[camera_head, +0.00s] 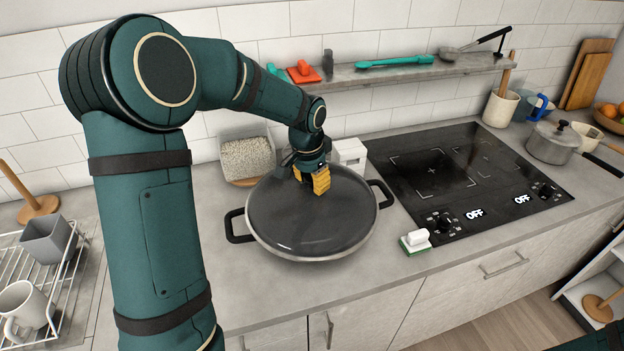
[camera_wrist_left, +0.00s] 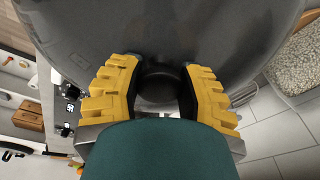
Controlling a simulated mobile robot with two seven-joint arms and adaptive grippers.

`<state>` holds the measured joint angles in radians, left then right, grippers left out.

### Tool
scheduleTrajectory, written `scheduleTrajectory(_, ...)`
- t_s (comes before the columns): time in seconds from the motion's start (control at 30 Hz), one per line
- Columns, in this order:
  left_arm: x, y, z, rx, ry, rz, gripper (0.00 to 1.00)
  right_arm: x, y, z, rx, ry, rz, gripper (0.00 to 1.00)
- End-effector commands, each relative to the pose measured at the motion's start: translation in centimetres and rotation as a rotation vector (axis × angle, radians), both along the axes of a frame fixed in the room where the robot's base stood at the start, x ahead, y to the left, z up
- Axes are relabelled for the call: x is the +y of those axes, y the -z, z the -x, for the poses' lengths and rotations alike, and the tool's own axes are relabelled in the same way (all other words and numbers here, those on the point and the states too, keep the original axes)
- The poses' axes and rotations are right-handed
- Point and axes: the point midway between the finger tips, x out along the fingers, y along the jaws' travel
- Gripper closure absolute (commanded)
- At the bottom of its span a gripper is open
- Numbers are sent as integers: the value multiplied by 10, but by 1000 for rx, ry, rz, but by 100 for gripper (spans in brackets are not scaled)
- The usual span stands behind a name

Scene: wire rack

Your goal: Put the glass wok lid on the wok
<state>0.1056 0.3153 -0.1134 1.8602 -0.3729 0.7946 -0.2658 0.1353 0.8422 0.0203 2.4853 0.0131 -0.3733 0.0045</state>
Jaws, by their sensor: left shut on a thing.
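The wok (camera_head: 237,238) stands on the grey counter, left of the cooktop, with black handles at its left and right. The round, dark-looking glass wok lid (camera_head: 300,222) lies over its opening, about in line with the rim. I cannot tell whether it rests fully on the rim. My left gripper (camera_head: 317,182) is above the lid, its yellow fingers shut on the lid's knob. In the left wrist view the dark knob (camera_wrist_left: 160,82) sits between both fingers, with the lid (camera_wrist_left: 160,35) filling the area beyond. My right gripper is out of view.
The black cooktop (camera_head: 440,175) is bare, with knobs along its front. A green-and-white sponge-like block (camera_head: 415,241) lies by its front left corner. A grey bin (camera_head: 247,160) and a white box (camera_head: 349,154) stand behind the wok. A wall shelf (camera_head: 400,72) runs above.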

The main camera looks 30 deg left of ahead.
Motion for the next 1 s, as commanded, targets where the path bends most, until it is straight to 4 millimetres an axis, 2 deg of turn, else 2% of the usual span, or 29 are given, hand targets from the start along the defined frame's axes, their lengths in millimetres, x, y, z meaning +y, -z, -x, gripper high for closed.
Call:
scheduleTrajectory(0.17,0,-2,-1,-3,0,0,100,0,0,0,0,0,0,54)
scheduleTrajectory(0.2,0,-2,-1,-3,0,0,57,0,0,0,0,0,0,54)
scheduleTrajectory(0.27,0,-2,-1,-3,0,0,36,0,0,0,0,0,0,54)
scheduleTrajectory(0.3,0,-1,-1,-3,0,0,30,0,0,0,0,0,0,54)
scheduleTrajectory(0.5,0,-1,0,-1,0,0,30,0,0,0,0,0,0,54)
scheduleTrajectory(0.57,0,1,1,2,0,0,7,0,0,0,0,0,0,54)
scheduleTrajectory(1.0,0,-4,0,0,0,0,6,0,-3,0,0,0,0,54)
